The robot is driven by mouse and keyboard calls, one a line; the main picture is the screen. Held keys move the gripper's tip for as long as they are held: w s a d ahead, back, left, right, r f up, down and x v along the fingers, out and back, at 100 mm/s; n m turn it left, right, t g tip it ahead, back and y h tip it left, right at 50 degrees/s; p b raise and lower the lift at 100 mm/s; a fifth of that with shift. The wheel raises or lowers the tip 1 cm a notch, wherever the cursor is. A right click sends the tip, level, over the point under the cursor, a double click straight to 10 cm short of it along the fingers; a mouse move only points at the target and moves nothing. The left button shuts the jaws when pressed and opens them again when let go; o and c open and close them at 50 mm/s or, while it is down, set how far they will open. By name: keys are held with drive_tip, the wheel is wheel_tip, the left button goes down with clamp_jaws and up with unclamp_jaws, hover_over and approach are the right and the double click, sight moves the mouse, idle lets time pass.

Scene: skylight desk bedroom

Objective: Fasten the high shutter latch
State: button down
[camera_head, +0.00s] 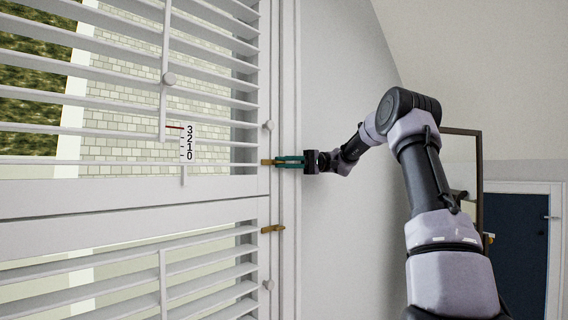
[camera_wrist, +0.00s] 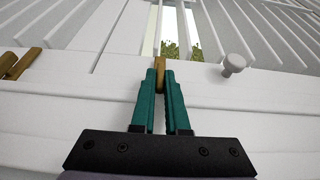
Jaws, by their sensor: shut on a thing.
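The high shutter latch (camera_head: 265,162) is a small brass-coloured piece at the right edge of the upper louvred shutter (camera_head: 262,90), beside the white window frame. My gripper (camera_head: 279,162) has teal fingers and reaches in from the right at the latch's height. In the wrist view the fingertips (camera_wrist: 160,78) are shut on the brass latch (camera_wrist: 160,66), which stands up between them. The latch's lower part is hidden by the fingers. In the head view the latch lies about level, pointing left from the fingers.
A second brass latch (camera_head: 273,229) sits lower on the frame; brass pieces (camera_wrist: 22,64) show at the wrist view's left. A round knob (camera_head: 268,126) is just above the high latch. A red-marked scale (camera_head: 188,143) hangs left. Bare wall (camera_head: 340,90) lies right.

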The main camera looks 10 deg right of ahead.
drive_tip(key=shift+y, duration=0.3)
drive_tip(key=c, duration=0.9)
unclamp_jaws()
drive_tip(key=v, duration=1.1)
